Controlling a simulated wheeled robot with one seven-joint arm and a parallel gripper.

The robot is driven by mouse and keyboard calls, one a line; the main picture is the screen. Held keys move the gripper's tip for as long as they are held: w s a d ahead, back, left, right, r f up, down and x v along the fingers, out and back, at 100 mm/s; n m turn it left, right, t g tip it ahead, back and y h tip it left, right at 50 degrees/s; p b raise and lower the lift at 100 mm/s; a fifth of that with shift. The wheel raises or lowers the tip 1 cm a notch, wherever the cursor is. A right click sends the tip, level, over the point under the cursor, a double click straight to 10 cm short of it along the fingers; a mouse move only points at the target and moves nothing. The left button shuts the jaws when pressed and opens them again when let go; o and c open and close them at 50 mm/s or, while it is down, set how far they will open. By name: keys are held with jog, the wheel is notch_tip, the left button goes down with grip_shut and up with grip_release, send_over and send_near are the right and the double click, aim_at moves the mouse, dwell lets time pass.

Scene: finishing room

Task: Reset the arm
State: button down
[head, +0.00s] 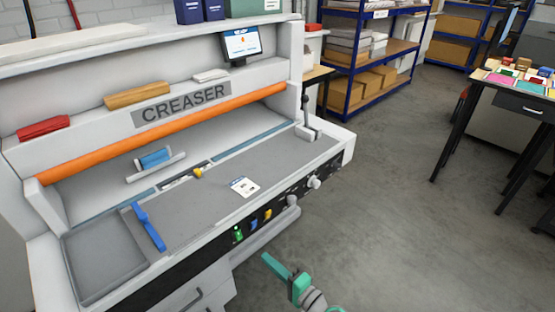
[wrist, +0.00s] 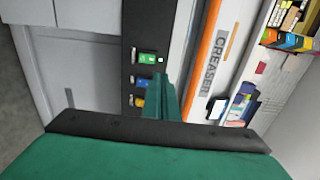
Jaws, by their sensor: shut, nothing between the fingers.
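My gripper (head: 272,262) shows at the bottom middle of the head view, in front of the creaser's front panel and apart from it. Its green fingers are shut together with nothing between them. The fingers also show in the wrist view (wrist: 161,97), pointing toward the creaser's panel of coloured switches. The creaser (head: 325,158) is a large white machine with an orange bar (head: 165,132) across it. Its front panel carries a green switch (head: 238,234), a blue one (head: 253,225) and a yellow one (head: 268,214).
A lever (head: 305,108) stands at the creaser's right end. A white card (head: 243,187) lies on its grey bed. A blue shelf rack (head: 357,60) with boxes stands behind. A black-legged table (head: 520,103) with coloured items is at the right. The grey floor between is clear.

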jog(key=s+d+f+h, duration=0.2)
jog(key=s+f+h, duration=0.4)
jog(key=s, duration=0.4)
jog(key=s+d+f+h, duration=0.1)
jog(key=s+f+h, duration=0.3)
jog(key=s+f, duration=0.5)
jog(key=s+r+n+t+h, duration=0.2)
jog(key=s+r+n, duration=0.7)
jog(key=s+r, duration=0.8)
jog(key=shift+s+d+t+h, duration=0.3)
jog(key=shift+s+t, duration=0.3)
jog(key=shift+s, duration=0.6)
jog(key=shift+w, duration=0.15)
